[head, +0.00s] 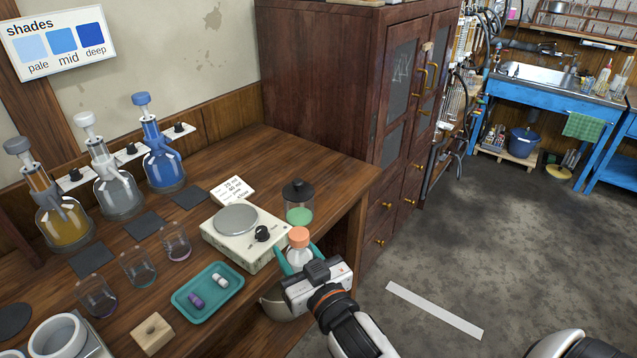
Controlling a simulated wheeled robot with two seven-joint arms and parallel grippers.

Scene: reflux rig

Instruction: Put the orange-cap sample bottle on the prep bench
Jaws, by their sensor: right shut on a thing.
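The orange-cap sample bottle (299,238) is in the head view, upright, at the right front edge of the wooden bench (275,165). Its clear body shows below the cap; its base is hidden behind my right gripper. My right gripper (300,258) has its teal fingers shut around the bottle's body. I cannot tell whether the bottle touches the bench or hangs just in front of its edge. My left gripper is not in view.
A dial device with a round plate (237,219) and a black-lidded jar with green contents (298,203) stand close by the bottle. A teal tray (208,291), several glasses and a wooden block (153,334) occupy the front. Bare wood lies behind the jar.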

